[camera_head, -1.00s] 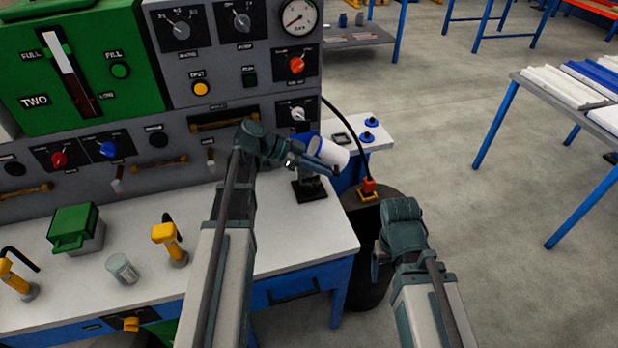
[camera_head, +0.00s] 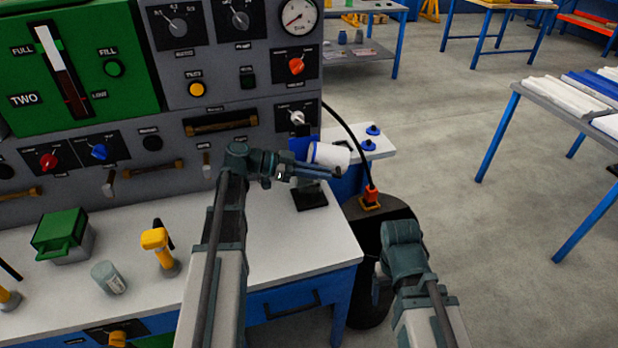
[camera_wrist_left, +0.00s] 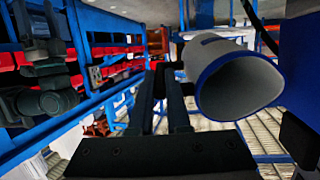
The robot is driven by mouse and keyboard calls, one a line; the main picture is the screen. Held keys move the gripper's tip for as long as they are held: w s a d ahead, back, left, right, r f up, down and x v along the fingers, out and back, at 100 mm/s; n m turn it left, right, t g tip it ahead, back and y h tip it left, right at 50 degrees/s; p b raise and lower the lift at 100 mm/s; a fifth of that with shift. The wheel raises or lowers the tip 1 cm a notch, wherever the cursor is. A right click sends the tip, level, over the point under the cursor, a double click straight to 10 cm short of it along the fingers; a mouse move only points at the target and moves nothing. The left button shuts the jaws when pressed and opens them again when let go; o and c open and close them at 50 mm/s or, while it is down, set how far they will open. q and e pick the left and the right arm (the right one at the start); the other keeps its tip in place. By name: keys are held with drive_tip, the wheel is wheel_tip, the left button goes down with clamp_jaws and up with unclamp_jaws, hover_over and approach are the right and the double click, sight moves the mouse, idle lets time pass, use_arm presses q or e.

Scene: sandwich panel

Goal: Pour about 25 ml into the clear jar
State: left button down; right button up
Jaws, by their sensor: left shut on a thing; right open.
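A white cup with a blue rim (camera_head: 328,156) is held by my left gripper (camera_head: 322,171), over the right end of the bench. It lies on its side, tilted. In the left wrist view the cup (camera_wrist_left: 222,75) is to the right of the shut fingers (camera_wrist_left: 160,95), its open mouth towards the camera; the exact grip point and any liquid are not clear. The clear jar (camera_head: 109,278) stands upright on the bench at the left, well away from the cup. My right gripper (camera_head: 381,279) is open and empty, off the bench's right side.
A green box (camera_head: 63,236) and a yellow-topped tool (camera_head: 158,248) stand near the jar. The grey control panel (camera_head: 210,150) rises behind. A black stand (camera_head: 310,196) is below the cup, and a dark drum (camera_head: 388,235) is at the right. The bench middle is clear.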

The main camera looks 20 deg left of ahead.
use_arm(q)
drive_tip(key=shift+a+f+h+b, duration=0.1)
drive_tip(key=shift+f+h+b, duration=0.3)
drive_tip(key=shift+b, duration=0.4)
drive_tip(key=shift+r, duration=0.15)
drive_tip(key=shift+d, duration=0.25)
drive_tip(key=shift+w, duration=0.1)
drive_tip(key=shift+d, duration=0.25)
drive_tip(key=shift+d, duration=0.3)
drive_tip(key=shift+r+t+h+b, duration=0.15)
drive_tip(key=shift+t+h+b, duration=0.15)
drive_tip(key=shift+b, duration=0.1)
idle(0.4)
